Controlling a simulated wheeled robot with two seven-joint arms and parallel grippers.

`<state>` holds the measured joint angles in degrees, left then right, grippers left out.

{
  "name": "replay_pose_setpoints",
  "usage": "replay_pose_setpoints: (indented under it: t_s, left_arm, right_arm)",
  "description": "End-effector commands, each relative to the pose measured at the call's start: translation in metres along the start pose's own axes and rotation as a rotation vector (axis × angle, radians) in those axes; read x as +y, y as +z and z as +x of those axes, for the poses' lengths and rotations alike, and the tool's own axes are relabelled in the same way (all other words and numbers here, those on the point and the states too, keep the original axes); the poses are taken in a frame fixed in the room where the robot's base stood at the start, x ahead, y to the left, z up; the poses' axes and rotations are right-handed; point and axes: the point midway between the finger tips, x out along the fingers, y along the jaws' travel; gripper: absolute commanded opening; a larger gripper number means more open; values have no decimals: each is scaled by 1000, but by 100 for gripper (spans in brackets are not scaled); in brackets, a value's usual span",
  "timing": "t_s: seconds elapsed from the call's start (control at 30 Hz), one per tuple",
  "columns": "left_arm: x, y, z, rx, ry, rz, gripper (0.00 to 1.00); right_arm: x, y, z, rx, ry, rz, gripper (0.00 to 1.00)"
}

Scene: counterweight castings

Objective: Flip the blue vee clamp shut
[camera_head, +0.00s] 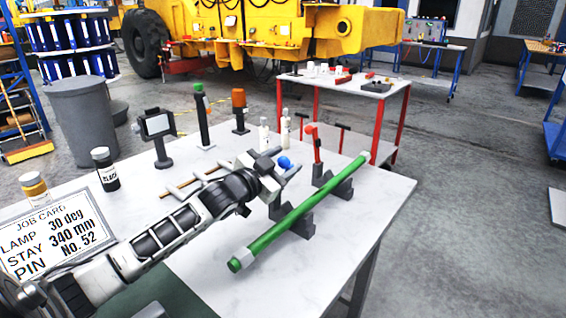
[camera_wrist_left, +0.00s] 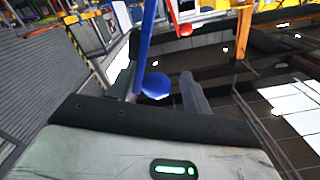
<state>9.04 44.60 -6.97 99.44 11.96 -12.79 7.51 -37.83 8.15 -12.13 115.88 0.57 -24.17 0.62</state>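A green bar (camera_head: 300,215) lies in dark vee blocks on the white table. The blue vee clamp's round knob (camera_head: 284,162) shows beside my left gripper (camera_head: 277,172); the rest of the clamp is mostly hidden behind the gripper. In the left wrist view, the blue lever and knob (camera_wrist_left: 155,86) are between the fingers of my left gripper (camera_wrist_left: 165,85). The fingers are apart, with a gap to the right of the knob; contact with the left finger is unclear. The red clamp (camera_head: 317,145) stands upright at the farther vee block (camera_head: 333,186). My right gripper is not in view.
Bottles, a lamp stand (camera_head: 157,135), a green-topped post (camera_head: 202,115) and an orange-topped post (camera_head: 239,108) stand along the table's far side. A job card (camera_head: 50,235) is at left. The white table (camera_head: 355,235) is clear right of the bar.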

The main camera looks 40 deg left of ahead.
Motion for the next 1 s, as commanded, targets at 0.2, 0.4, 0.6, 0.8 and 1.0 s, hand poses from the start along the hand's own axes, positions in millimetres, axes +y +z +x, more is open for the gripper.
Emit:
replay_pose_setpoints:
  t_s: [0.2,0.4,0.6,0.8,1.0]
  left_arm:
    - [2,1,-6,0,4,-4,49]
    - [4,3,-36,-3,6,-3,49]
    - [3,3,-76,-4,5,-3,49]
    - [2,2,-112,-5,4,-2,49]
    - [1,2,-142,-4,1,-2,49]
  right_arm:
    - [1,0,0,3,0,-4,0]
    - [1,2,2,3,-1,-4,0]
    - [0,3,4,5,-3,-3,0]
    - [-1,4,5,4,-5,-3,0]
    - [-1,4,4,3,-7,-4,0]
